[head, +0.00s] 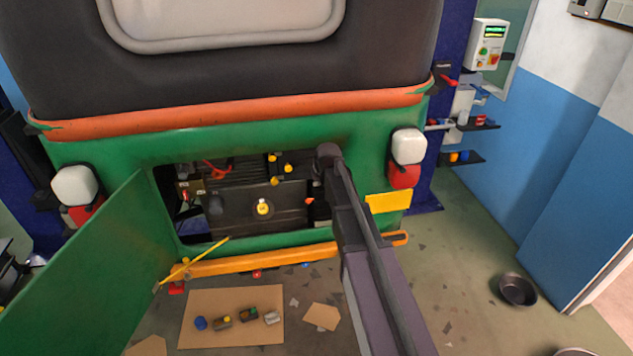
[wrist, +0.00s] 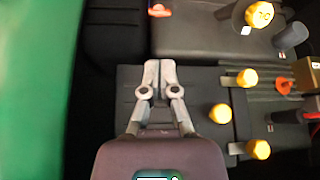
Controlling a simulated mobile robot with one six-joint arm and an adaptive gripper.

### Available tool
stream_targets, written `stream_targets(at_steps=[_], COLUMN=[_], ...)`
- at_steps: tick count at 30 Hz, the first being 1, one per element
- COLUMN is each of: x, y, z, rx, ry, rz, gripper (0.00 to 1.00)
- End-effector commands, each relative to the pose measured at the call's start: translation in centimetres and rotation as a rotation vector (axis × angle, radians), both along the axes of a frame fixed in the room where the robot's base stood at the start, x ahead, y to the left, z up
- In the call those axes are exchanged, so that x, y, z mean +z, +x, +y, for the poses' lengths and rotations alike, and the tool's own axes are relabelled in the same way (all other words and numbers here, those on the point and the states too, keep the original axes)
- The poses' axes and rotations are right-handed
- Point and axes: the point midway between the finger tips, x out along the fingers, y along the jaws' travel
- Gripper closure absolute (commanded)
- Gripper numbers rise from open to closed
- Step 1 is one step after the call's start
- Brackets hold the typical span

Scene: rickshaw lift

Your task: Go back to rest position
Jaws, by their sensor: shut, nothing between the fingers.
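In the wrist view my gripper (wrist: 158,78) is shut, its two grey fingertips together with nothing between them. It is in front of the dark engine parts (wrist: 190,85) with several yellow caps (wrist: 221,113). In the head view my arm reaches up from the bottom right to the open rear compartment (head: 240,190) of the green rickshaw (head: 120,150). The end of the arm is at the compartment's right side, and the fingers are hidden there.
The green door (head: 95,260) hangs open at left, propped near a yellow rod (head: 195,262). A cardboard sheet (head: 230,335) with several small parts lies on the floor below. A dark bowl (head: 518,290) stands at right. The floor at right is mostly clear.

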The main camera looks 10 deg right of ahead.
Motion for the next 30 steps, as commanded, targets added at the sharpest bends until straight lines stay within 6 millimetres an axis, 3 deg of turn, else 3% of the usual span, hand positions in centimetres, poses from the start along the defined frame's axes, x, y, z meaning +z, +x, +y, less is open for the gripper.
stream_targets(at_steps=[16, 19, 23, 26, 30], x=[0.0, -0.6, -2.1, -3.9, -6.9], y=[-0.1, -0.9, -3.5, -6.6, -12.4], z=[0.0, 0.1, 0.3, 0.5, 0.8], rx=[0.000, -0.003, -0.010, -0.021, -0.044], ry=[0.000, 0.000, 0.000, 0.001, -0.003], rz=[0.000, 0.012, 0.050, 0.100, 0.192], gripper=[1.00, 1.00, 1.00, 1.00, 1.00])
